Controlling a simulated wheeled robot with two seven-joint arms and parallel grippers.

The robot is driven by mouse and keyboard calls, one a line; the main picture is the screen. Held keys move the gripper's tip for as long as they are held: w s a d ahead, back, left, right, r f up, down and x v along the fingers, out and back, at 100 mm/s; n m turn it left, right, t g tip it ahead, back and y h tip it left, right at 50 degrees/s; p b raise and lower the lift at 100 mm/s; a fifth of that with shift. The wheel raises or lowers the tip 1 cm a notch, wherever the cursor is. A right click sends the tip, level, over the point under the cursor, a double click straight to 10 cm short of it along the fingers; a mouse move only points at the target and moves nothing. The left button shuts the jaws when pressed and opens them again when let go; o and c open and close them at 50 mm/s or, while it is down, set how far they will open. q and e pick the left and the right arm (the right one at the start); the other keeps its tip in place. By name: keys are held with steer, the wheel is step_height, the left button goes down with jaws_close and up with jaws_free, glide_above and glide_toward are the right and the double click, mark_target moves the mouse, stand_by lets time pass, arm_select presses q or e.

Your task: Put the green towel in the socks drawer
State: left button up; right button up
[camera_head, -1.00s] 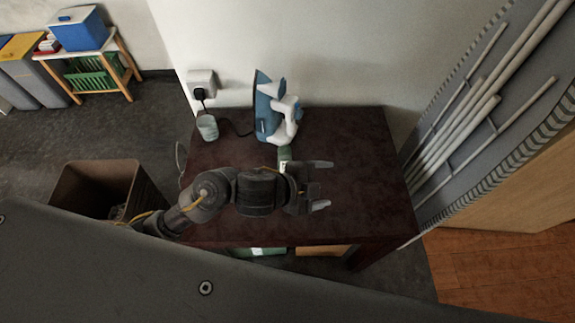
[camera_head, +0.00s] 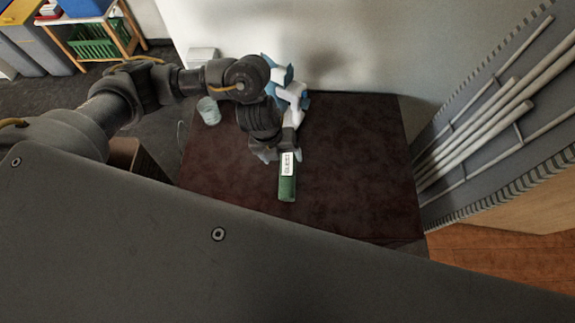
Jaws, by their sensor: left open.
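The green towel (camera_head: 287,188) is a small narrow roll with a white label carrying dark text. It lies on the dark red-brown table (camera_head: 345,170), pointing toward me. My left gripper (camera_head: 278,150) is open, pointing down at the towel's far end. Its fingers partly hide that end, and I cannot tell whether they touch it. My right gripper is out of view. No socks drawer can be made out; my own grey body covers the area below the table's near edge.
A blue and white iron (camera_head: 296,95) stands behind my gripper. A pale cup (camera_head: 209,111) is at the table's back left. A wall is behind, and pale rails (camera_head: 470,130) are at the right. The table's right half is clear.

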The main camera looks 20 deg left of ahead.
mark_target(286, 167)
arm_select(q)
steer(key=x, duration=0.2)
steer(key=shift+f, duration=0.35)
steer(key=shift+w+d+f+b, duration=0.1)
steer(key=shift+f+b, duration=0.1)
steer(key=shift+b, duration=0.1)
steer(key=x, duration=0.4)
steer(key=shift+a+f, duration=0.25)
steer(key=shift+f, duration=0.1)
steer(key=shift+d+f, duration=0.1)
steer(key=shift+f, duration=0.2)
steer(key=c, duration=1.1)
steer(key=shift+r, duration=0.15)
